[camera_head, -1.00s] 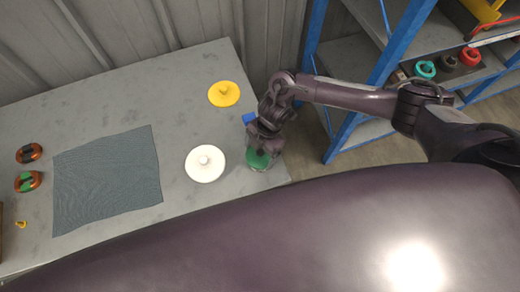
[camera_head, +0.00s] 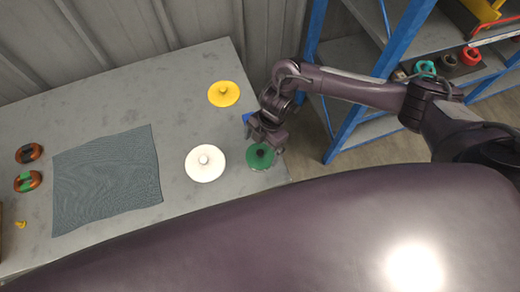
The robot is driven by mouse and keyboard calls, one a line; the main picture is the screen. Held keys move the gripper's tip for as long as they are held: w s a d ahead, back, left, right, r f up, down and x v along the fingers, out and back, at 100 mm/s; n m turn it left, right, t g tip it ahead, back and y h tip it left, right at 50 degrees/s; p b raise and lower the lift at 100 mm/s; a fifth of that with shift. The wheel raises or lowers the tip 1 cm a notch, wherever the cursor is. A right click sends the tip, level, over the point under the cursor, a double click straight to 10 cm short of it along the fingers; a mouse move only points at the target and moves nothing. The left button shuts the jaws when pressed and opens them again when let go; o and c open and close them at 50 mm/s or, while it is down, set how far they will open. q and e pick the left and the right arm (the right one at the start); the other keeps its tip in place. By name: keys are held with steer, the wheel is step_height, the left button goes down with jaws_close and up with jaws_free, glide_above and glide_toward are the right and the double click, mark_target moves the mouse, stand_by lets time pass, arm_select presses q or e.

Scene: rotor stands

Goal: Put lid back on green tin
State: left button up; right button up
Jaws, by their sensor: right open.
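A round green lid (camera_head: 260,157) with a dark knob lies level near the table's right front corner. Seen from above, the green tin's body cannot be told apart from it, so how the lid seats is unclear. My right gripper (camera_head: 265,141) is open and empty, just behind the lid's knob and apparently clear of it. My left gripper is not in view.
A white lid-like disc (camera_head: 205,163) is left of the green one, and a yellow one (camera_head: 223,93) is farther back. A grey cloth (camera_head: 106,180) covers the table's middle left. A blue-framed shelf (camera_head: 392,48) stands at right.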

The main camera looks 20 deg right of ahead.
mark_target(267, 149)
steer(key=b+v, duration=0.1)
steer(key=v, duration=0.8)
steer(key=shift+r, duration=0.1)
